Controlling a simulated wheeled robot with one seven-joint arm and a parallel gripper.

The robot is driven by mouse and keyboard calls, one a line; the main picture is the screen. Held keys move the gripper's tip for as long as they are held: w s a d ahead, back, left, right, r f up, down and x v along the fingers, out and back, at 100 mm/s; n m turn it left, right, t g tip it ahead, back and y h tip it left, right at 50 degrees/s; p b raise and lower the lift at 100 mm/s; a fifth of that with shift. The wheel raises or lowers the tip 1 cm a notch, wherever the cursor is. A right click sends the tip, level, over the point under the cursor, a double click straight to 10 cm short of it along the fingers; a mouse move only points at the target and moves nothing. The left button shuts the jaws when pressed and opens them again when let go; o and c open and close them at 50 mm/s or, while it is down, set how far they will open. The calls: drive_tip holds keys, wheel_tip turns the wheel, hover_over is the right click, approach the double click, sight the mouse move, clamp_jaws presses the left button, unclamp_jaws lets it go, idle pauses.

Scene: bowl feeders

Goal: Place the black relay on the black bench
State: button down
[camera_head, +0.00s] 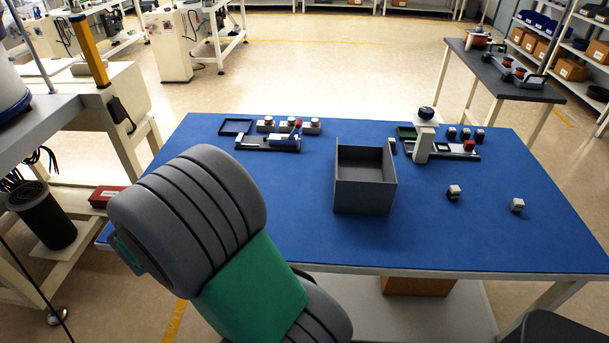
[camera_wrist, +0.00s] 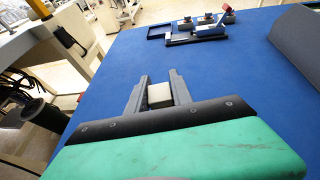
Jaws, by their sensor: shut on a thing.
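In the wrist view my gripper (camera_wrist: 159,77) is shut on a small block (camera_wrist: 159,95) with a cream-white face, held between the two grey fingers above the blue table. Its other sides are hidden, so I cannot tell if it is the black relay. In the head view my arm hides the gripper and block. A dark relay-like block (camera_head: 453,192) with a pale top stands on the right of the blue table. The black bench (camera_head: 526,91) is at the back right, apart from the blue table.
A grey open box (camera_head: 364,199) stands mid-table on the blue table (camera_head: 470,245). Fixtures with small blocks (camera_head: 270,143) line its back left, and a white press-like stand (camera_head: 423,143) its back right. Spools (camera_head: 519,72) and other parts occupy some of the bench; its front is bare.

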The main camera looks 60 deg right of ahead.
drive_tip(key=s+d+m+g+h+b, duration=0.1)
drive_tip(key=s+d+m+g+h, duration=0.25)
drive_tip(key=d, duration=0.85)
drive_tip(key=m+g+y+b, duration=0.1)
drive_tip(key=m+g+b, duration=0.1)
drive_tip(key=m+g, duration=0.1)
hover_over(312, 172)
drive_tip(key=f, duration=0.5)
drive_tip(key=a+f, duration=0.1)
drive_tip(key=f, duration=0.2)
drive_tip(key=shift+w, duration=0.1)
drive_tip(key=shift+d+f, duration=0.25)
drive_tip(key=shift+d, duration=0.05)
drive_tip(key=shift+d+f, duration=0.15)
drive_tip(key=shift+f, duration=0.75)
drive_tip(key=shift+d+f, duration=0.1)
drive_tip(key=shift+f, duration=0.8)
drive_tip(key=shift+f+n, duration=0.2)
drive_tip(key=shift+n, duration=0.05)
drive_tip(key=c, duration=1.1)
unclamp_jaws()
drive_tip(key=shift+c, duration=0.2)
